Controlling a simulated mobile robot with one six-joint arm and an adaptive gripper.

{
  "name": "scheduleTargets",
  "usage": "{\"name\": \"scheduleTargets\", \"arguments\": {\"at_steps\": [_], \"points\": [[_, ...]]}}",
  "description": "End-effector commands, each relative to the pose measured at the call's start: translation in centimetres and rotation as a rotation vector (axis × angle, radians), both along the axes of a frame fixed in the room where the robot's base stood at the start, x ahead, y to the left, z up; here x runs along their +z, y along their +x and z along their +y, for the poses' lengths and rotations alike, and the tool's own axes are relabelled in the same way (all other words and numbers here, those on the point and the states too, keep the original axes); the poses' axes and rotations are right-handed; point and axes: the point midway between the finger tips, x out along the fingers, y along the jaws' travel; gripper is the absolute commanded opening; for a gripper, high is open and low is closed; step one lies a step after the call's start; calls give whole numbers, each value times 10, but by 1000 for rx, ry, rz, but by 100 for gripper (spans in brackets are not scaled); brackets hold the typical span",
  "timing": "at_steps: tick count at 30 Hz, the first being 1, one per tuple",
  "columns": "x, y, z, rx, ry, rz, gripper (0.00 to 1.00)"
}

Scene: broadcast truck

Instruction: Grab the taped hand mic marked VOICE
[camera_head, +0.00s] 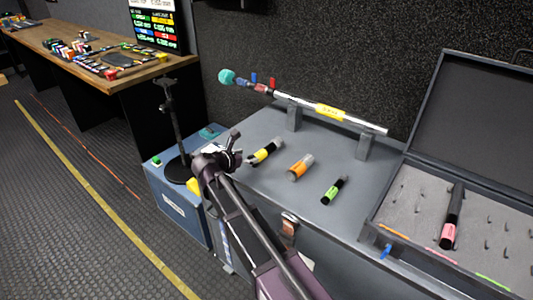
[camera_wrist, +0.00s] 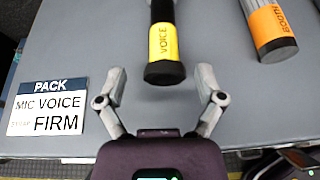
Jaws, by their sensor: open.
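The hand mic with yellow tape reading VOICE (camera_wrist: 163,42) lies on the grey case top, its black end toward my gripper (camera_wrist: 160,88). My gripper is open and empty, one finger on each side of the line of the mic; the black end is just ahead of and partly between the fingertips. In the head view the yellow-taped mic (camera_head: 264,152) lies just right of my gripper (camera_head: 234,150). I cannot tell whether the fingers touch it. A white card (camera_wrist: 50,107) in the wrist view reads PACK, MIC VOICE and FIRM; one small word is unclear.
An orange-taped mic marked BOOTH (camera_wrist: 272,30) lies to the right, also in the head view (camera_head: 300,167). A green-taped mic (camera_head: 335,190) lies farther right. A boom pole (camera_head: 355,120) rests on stands behind. An open foam-lined case (camera_head: 410,195) holds a pink-taped mic (camera_head: 452,217).

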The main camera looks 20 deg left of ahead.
Motion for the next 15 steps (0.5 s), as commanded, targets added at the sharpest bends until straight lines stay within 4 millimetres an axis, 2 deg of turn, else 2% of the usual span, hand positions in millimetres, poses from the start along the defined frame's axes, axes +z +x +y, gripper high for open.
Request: {"name": "scheduleTargets", "arguments": {"at_steps": [5, 15], "points": [[-5, 10, -5, -1, 0, 0, 87], [-5, 11, -6, -1, 0, 0, 87]]}}
